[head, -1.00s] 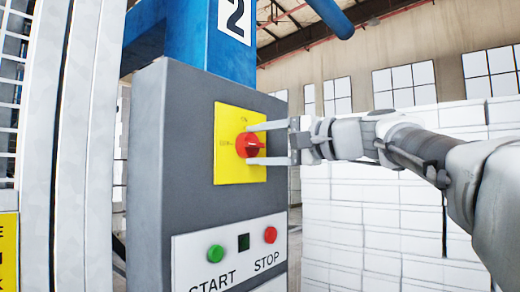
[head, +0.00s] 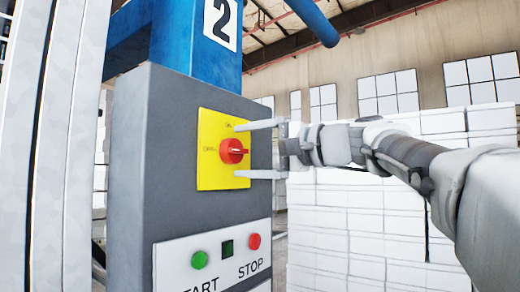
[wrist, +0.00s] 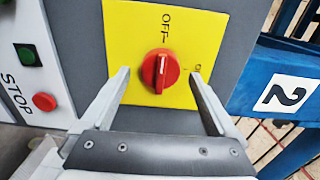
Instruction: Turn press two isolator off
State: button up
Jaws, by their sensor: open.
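The red isolator knob (head: 233,151) sits on a yellow plate (head: 210,172) on the grey press cabinet, under the number 2. In the wrist view the knob (wrist: 160,71) has its grip bar and white line along the direction of the OFF mark, which is at the top of the plate. The ON mark is to the right there. In the head view the bar lies level, toward the OFF mark on the left. My gripper (wrist: 160,76) is open, one finger on each side of the knob, with a clear gap on both sides.
Below the plate a white panel (head: 212,262) carries a green START button (head: 199,260) and a red STOP button (head: 254,241). A blue column (head: 185,45) rises behind the cabinet. White stacked blocks (head: 345,225) stand behind my arm to the right.

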jog(key=v, duration=1.6)
jog(key=shift+s+d, duration=0.2)
jog(key=shift+d, duration=0.05)
jog(key=shift+f, duration=0.1)
